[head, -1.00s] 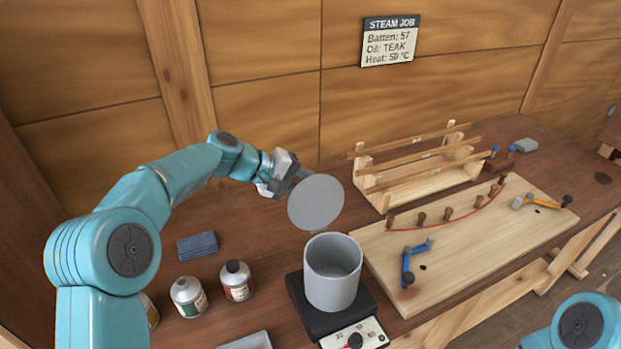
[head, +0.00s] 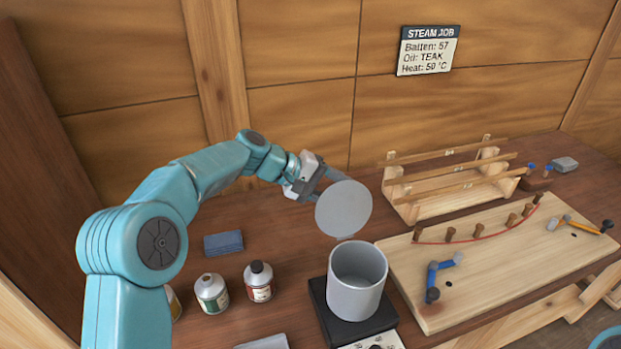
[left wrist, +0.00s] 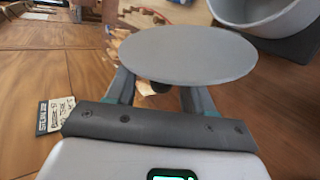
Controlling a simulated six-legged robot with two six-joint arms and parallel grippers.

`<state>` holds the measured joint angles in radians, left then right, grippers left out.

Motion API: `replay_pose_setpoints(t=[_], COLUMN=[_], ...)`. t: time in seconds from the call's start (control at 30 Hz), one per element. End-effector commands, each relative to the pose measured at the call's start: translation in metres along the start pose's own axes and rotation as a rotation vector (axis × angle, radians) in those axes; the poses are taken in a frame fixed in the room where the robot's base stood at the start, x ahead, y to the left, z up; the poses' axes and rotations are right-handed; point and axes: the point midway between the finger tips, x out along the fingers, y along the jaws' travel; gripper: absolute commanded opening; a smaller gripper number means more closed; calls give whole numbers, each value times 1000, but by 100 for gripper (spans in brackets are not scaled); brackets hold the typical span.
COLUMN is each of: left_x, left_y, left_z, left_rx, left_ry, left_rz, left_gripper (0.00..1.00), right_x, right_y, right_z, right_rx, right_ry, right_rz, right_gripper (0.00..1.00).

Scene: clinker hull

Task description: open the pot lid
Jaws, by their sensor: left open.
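The pot (head: 357,282) is a grey open-topped cylinder standing upright on a black hot plate (head: 345,325). Its round grey lid (head: 344,208) stands tilted up at the pot's back rim, leaving the mouth uncovered. My left gripper (head: 327,179) is behind the lid, at its upper left, with its jaws open. In the left wrist view the lid (left wrist: 187,54) lies across the fingertips, and a small dark knob (left wrist: 160,87) shows under it between the spread fingers (left wrist: 158,97). Whether a finger touches the knob is hidden. My right gripper is out of view.
Two bottles (head: 258,282) (head: 211,293) and a blue block (head: 223,244) stand left of the pot. A pegged board (head: 480,280) with a blue clamp (head: 437,275) lies to the right, a wooden rack (head: 408,205) behind it. A sign (head: 427,50) hangs on the wall.

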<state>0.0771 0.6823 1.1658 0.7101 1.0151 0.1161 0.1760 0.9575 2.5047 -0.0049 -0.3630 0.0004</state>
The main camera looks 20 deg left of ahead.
Motion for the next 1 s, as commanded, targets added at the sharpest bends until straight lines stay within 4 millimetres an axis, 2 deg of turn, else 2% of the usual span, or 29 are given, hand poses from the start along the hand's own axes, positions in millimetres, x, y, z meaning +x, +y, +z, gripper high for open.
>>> replay_pose_setpoints(t=[0.2, 0.5, 0.7, 1.0], left_x=[-53, -126, -148, -151], left_y=[-2, -1, 0, 0], left_z=[-1, 0, 0, 0], left_rx=[2, 0, 0, 0], left_ry=[6, 3, 0, -1], left_rz=[2, 0, -1, -1], left_gripper=[53, 53, 53, 53], right_x=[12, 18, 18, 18], right_y=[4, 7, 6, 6], right_z=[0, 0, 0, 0], right_rx=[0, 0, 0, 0], right_ry=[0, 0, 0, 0], right_rz=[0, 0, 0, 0], right_gripper=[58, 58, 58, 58])
